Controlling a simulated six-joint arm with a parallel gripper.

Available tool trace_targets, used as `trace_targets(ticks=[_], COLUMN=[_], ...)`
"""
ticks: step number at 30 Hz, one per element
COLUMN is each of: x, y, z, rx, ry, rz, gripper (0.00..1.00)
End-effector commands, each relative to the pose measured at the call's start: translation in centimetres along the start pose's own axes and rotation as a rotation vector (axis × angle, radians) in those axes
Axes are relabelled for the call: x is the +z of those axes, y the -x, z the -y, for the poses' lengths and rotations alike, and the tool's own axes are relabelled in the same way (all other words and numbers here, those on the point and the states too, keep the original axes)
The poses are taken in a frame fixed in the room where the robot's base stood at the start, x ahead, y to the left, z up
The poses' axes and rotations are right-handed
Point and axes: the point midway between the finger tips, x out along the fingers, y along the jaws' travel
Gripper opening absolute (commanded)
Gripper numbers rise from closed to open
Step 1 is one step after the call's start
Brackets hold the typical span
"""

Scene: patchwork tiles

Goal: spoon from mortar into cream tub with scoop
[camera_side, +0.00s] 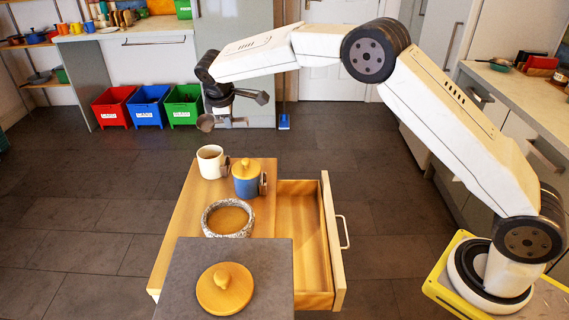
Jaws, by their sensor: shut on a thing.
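The mortar (207,228) is a speckled stone bowl holding orange-brown material, standing on the wooden top of a drawer unit. The cream tub (211,168) stands upright behind it to the left, open, with brown showing inside its rim. My gripper (229,119) is in the air above and behind the tub, shut on the scoop (205,123). The scoop's small brown bowl is at the left of the gripper, above the tub's rim in the picture and apart from it. I cannot tell whether the scoop holds anything. The fingers are small and partly hidden.
A blue jar with a wooden lid (246,184) stands close to the tub's right. An open, empty-looking drawer (300,240) extends right. In front, a grey block (180,285) bears a round wooden lid (224,291). Red, blue and green bins (148,106) stand far back.

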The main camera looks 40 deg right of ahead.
Motion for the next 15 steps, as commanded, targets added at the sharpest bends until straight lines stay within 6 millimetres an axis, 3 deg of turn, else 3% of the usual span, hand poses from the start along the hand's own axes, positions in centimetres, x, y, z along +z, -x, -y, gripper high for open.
trace_targets(ticks=[15], x=[0.07], y=[0.58], z=[-0.84], rx=[-0.224], ry=[-0.024], rz=[-0.021], gripper=[0.00])
